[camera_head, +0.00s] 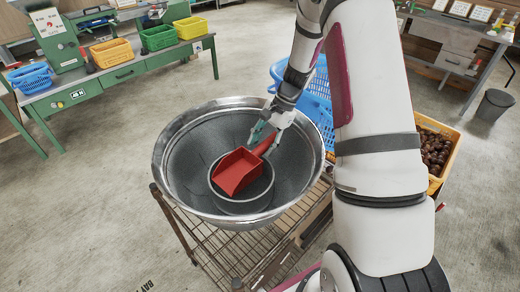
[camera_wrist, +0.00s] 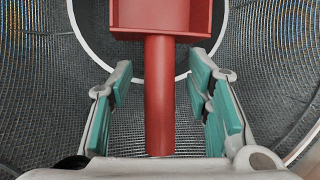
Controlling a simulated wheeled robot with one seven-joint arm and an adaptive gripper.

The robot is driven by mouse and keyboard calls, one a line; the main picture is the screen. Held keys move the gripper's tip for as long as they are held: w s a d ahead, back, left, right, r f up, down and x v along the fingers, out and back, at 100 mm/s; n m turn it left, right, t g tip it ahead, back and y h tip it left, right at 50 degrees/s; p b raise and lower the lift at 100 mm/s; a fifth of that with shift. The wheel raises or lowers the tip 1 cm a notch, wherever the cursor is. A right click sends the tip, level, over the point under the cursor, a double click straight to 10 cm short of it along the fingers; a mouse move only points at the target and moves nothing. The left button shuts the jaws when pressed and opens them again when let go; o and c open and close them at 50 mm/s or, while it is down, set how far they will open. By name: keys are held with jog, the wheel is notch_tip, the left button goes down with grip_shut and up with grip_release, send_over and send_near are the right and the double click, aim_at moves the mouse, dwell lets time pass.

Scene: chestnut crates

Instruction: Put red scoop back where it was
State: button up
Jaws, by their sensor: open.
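The red scoop (camera_head: 238,170) lies inside a large metal bowl (camera_head: 165,165), over a smaller round ring or pot (camera_head: 245,204) at the bowl's bottom. Its handle points up and right toward my gripper (camera_head: 268,130). In the wrist view the scoop's handle (camera_wrist: 159,100) runs between the teal pads of my gripper (camera_wrist: 160,105), with a gap on both sides. My gripper is open around the handle and does not visibly squeeze it. The scoop's pan (camera_wrist: 160,15) is cut off at the top of the wrist view.
The bowl stands on a wire rack (camera_head: 235,250). A blue crate (camera_head: 315,85) is behind it, and a yellow crate of chestnuts (camera_head: 436,150) is at right. A green bench (camera_head: 130,68) with yellow, green and blue baskets is at back left. The floor at left is clear.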

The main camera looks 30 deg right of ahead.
jog(key=v, duration=0.9)
jog(key=s+a+r+n+h, duration=0.1)
jog(key=s+a+r+n, duration=0.3)
jog(key=r, duration=0.5)
jog(key=s+a+r+n+t+h, duration=0.1)
jog(key=s+a+r+n, duration=0.1)
jog(key=s, duration=0.6)
jog(key=s+a+r+n+t+h, duration=0.1)
jog(key=s+a+r+n, duration=0.2)
jog(key=s, duration=0.4)
jog(key=s+a+r+n+t+h, duration=0.1)
jog(key=s+a+r+n+h, duration=0.1)
jog(key=s, duration=0.6)
jog(key=shift+s+a+r+n+t, duration=0.35)
jog(key=shift+a+r+n, duration=0.4)
jog(key=shift+a+n, duration=0.65)
jog(key=shift+r+p, duration=0.3)
jog(key=shift+r, duration=0.4)
